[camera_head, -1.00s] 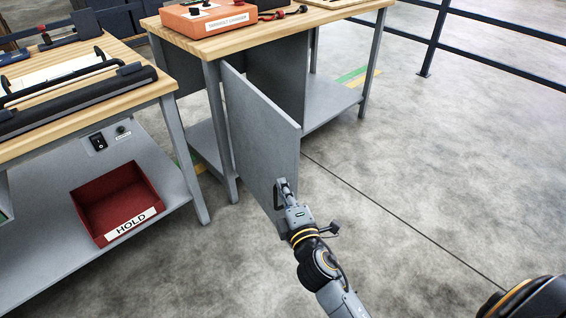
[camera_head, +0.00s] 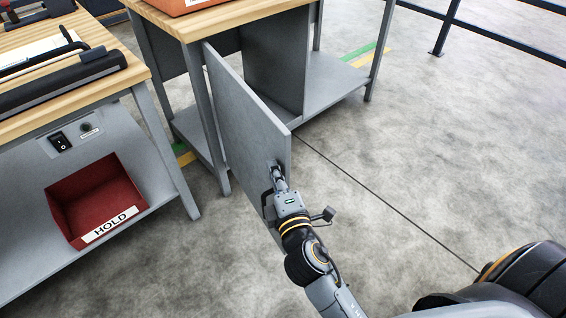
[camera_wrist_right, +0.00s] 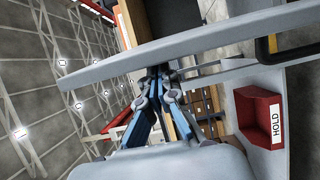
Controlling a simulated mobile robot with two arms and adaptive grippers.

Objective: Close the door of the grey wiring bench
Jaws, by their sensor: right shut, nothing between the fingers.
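The grey wiring bench (camera_head: 202,100) has a wooden top and stands at the upper middle of the head view. Its flat grey door (camera_head: 243,125) stands open, jutting out toward me from the front leg. A dark handle (camera_head: 266,204) shows near its free edge, partly hidden by my gripper. My right gripper (camera_head: 277,172) is shut and empty, its fingertips at the door face near the free edge; contact is unclear. In the right wrist view the shut fingers (camera_wrist_right: 160,78) meet the long grey door panel (camera_wrist_right: 200,42), seen nearly edge-on. My left gripper is out of view.
A second bench (camera_head: 160,150) stands at left with a red HOLD bin (camera_head: 100,195) on its lower shelf. An orange box (camera_head: 180,5) sits on the wiring bench. Open concrete floor lies to the right, with a dark railing (camera_head: 490,35) behind.

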